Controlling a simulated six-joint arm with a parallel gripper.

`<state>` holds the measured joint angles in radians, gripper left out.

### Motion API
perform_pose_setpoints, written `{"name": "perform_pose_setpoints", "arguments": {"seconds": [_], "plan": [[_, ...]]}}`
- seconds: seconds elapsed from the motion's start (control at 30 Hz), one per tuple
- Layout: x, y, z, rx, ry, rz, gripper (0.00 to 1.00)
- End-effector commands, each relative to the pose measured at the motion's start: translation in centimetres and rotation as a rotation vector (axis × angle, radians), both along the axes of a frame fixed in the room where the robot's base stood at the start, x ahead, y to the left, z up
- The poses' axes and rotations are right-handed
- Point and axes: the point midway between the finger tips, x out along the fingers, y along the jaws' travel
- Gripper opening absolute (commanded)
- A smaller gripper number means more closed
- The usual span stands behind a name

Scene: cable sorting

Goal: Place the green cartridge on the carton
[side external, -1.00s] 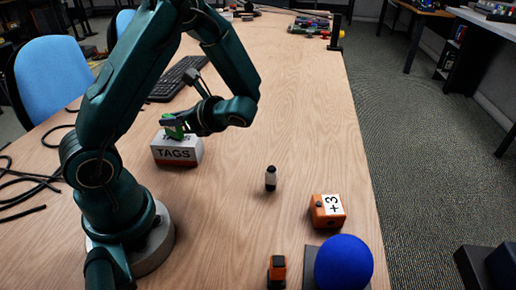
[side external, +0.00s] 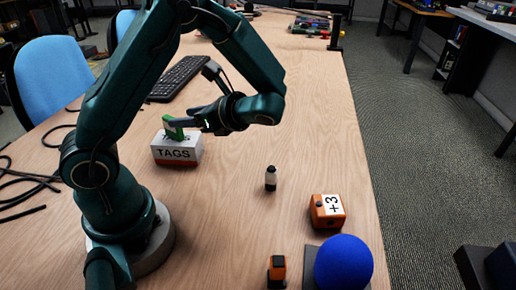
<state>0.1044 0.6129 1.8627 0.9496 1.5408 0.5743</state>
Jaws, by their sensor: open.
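The green cartridge (side external: 173,127) rests on top of the white and red carton (side external: 176,152) marked TAGS, near its left back part. My gripper (side external: 200,122) is just to the right of the cartridge, above the carton, with its fingers pointing left toward it. The jaws are open. The small picture does not show clearly whether a fingertip still touches the cartridge.
A black keyboard (side external: 181,78) lies behind the carton. An orange +3 box (side external: 327,211), a blue ball (side external: 343,262) and a small orange object (side external: 277,271) are at front right. Black cables (side external: 30,180) lie at left.

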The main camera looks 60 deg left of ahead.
Motion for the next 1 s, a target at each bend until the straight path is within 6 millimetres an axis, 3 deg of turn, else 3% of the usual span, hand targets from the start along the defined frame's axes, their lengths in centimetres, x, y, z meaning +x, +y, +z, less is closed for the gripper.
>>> {"name": "perform_pose_setpoints", "arguments": {"seconds": [0.2, 0.57, 0.77, 1.0], "plan": [[1.6, -3.7, 1.6, 0.000, -0.002, -0.002, 0.52], [1.6, -5.7, 2.6, -0.051, -0.063, 0.028, 0.52], [-0.6, -7.2, 2.7, -0.252, -0.344, 0.161, 0.52], [-2.6, -10.8, 2.8, -0.525, -0.760, 0.394, 0.52]]}}
